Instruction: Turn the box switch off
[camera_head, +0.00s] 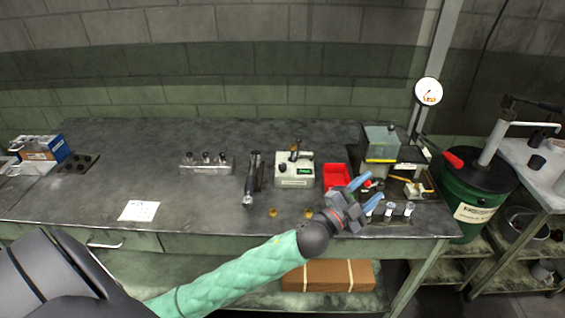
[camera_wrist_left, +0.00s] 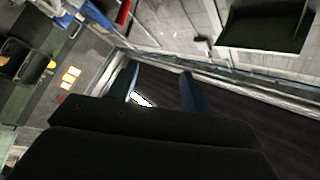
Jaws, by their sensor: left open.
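A small cream box (camera_head: 294,182) with a green label and a dark, upright fitting on top stands at the middle of the workbench. It may be the box with the switch; the switch's position is too small to tell. My left gripper (camera_head: 366,193) has blue fingertips and is open and empty. It is over the bench's right front part, right of the cream box and apart from it, in front of the red tray. In the left wrist view the two fingers (camera_wrist_left: 160,88) stand apart with nothing between them. My right gripper is not in view.
A red tray (camera_head: 336,172) lies right of the cream box. A dark tool (camera_head: 251,180) lies left of the box. The bench's left middle is mostly clear.

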